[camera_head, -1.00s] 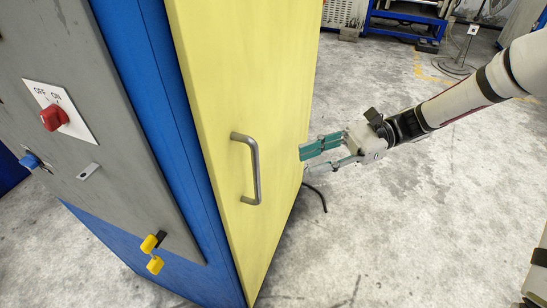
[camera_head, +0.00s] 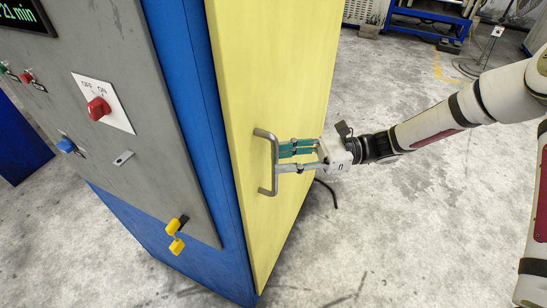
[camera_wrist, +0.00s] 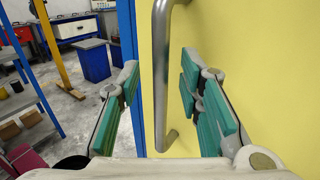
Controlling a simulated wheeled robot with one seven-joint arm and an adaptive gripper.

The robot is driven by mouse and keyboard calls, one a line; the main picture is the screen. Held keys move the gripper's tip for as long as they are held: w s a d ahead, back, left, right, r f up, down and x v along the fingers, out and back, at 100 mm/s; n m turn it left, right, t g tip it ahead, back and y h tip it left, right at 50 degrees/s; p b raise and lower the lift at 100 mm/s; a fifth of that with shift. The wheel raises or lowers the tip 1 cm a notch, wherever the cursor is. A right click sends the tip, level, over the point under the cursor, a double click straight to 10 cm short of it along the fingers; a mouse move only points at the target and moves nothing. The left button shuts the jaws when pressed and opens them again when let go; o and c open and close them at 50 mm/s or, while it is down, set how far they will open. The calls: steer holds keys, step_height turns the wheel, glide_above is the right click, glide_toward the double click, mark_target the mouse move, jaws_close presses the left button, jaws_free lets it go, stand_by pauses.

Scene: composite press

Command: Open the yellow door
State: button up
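The yellow door (camera_head: 285,70) is shut on the side of the blue cabinet. Its grey metal bar handle (camera_head: 273,165) stands upright on the door. My gripper (camera_head: 280,160) is at the handle, pointing left toward it. In the wrist view the handle (camera_wrist: 161,75) passes between the two green-padded fingers of my gripper (camera_wrist: 158,105), with a gap on both sides. The fingers are open, and the handle is nearer the right finger. The yellow door (camera_wrist: 255,60) fills the right side of that view.
A dark cable (camera_head: 328,190) lies on the floor. The concrete floor right of the door is largely clear.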

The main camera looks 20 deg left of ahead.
steer(key=shift+x, duration=1.2)
jaws_close()
steer(key=shift+d, duration=0.1)
